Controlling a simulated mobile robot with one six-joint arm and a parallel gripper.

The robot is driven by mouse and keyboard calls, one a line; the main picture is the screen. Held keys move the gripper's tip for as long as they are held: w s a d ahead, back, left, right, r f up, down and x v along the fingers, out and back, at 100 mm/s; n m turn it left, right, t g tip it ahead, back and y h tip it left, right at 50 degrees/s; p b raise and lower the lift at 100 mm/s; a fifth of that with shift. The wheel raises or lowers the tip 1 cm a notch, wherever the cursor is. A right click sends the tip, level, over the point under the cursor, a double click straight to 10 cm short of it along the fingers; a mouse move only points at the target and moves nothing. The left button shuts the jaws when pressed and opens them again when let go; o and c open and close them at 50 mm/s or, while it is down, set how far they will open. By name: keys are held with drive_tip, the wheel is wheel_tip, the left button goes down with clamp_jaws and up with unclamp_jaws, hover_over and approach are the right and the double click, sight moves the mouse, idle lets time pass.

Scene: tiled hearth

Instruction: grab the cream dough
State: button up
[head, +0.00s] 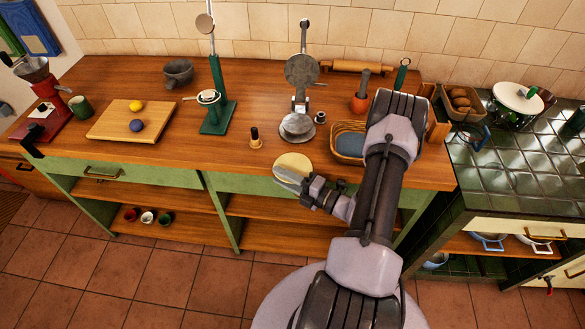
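A pale cream, rounded lump, which looks like the cream dough (293,161), is near the front edge of the wooden counter (190,150) in the head view. My gripper (284,174) is right at its near side, with its pale fingers overlapping the dough's lower edge in the picture. The fingers point left. I cannot tell whether they touch the dough or how far they are spread. The dough's near edge is partly hidden by them.
A metal press (299,122) stands just behind the dough. A small wooden stamp (255,138) is to the left, and a basket (349,139) with blue cloth to the right. A green stand (217,118) and a board (130,121) with yellow and blue balls are farther left.

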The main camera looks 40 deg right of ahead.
drive_tip(key=shift+r, duration=0.1)
clamp_jaws()
